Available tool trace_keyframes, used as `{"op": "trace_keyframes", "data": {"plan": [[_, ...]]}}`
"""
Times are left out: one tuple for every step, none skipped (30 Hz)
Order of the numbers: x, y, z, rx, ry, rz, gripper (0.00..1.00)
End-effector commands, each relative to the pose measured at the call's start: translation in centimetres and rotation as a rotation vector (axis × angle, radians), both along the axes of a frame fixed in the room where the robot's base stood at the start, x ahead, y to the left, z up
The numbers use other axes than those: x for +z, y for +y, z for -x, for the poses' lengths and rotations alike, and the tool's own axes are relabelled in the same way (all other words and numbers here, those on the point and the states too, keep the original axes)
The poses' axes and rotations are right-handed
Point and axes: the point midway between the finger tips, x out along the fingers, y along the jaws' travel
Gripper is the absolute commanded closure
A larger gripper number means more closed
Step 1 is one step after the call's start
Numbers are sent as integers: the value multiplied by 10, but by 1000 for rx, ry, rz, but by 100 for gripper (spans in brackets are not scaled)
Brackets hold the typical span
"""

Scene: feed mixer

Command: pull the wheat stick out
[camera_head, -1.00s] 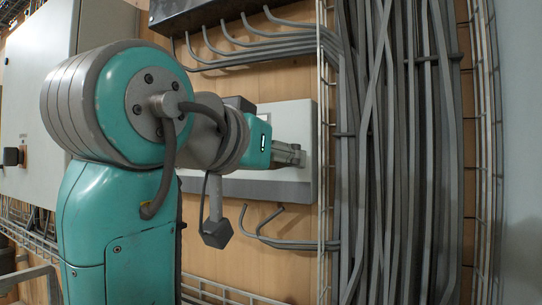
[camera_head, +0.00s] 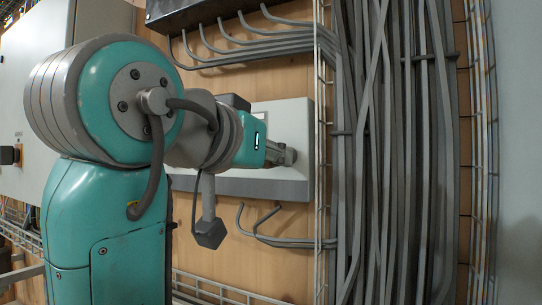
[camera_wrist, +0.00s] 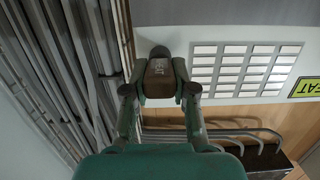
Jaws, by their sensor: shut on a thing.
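In the wrist view, my gripper (camera_wrist: 160,88) is shut on a brown block-like handle with small pale marks (camera_wrist: 162,73), which I take to be the wheat stick's end. A dark rounded piece (camera_wrist: 160,52) shows just beyond it, against the pale panel. The rest of the stick is hidden. In the head view, my gripper (camera_head: 282,154) is in front of the pale box (camera_head: 285,118) on the wooden wall, and the held handle cannot be made out there.
Thick grey cables (camera_head: 400,150) and a wire tray (camera_head: 319,200) run to the right of the box. Bent conduits (camera_head: 270,239) stick out below it.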

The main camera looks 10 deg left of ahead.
Motion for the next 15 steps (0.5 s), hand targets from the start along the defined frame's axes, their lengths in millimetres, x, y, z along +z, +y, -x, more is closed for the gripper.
{"op": "trace_keyframes", "data": {"plan": [[0, 1, 1, 1, 0, 0, 100], [0, 1, 2, 1, 0, 0, 100], [0, 2, 3, 1, 0, 0, 100], [0, 2, 4, 1, 0, 0, 100], [-1, 2, 5, 1, 0, 0, 100], [-1, 3, 6, 1, 0, 0, 100], [-1, 3, 7, 1, 0, 0, 100], [-1, 3, 7, 1, 0, 0, 100], [-1, 3, 8, 1, 0, 0, 100], [-1, 3, 9, 1, 0, 0, 100], [-1, 4, 9, 1, 0, 0, 100], [-1, 4, 10, 1, 0, 0, 100], [-1, 4, 11, 1, 0, 0, 100], [-1, 4, 12, 1, 0, 0, 100], [-1, 5, 13, 1, 0, 0, 100]]}}
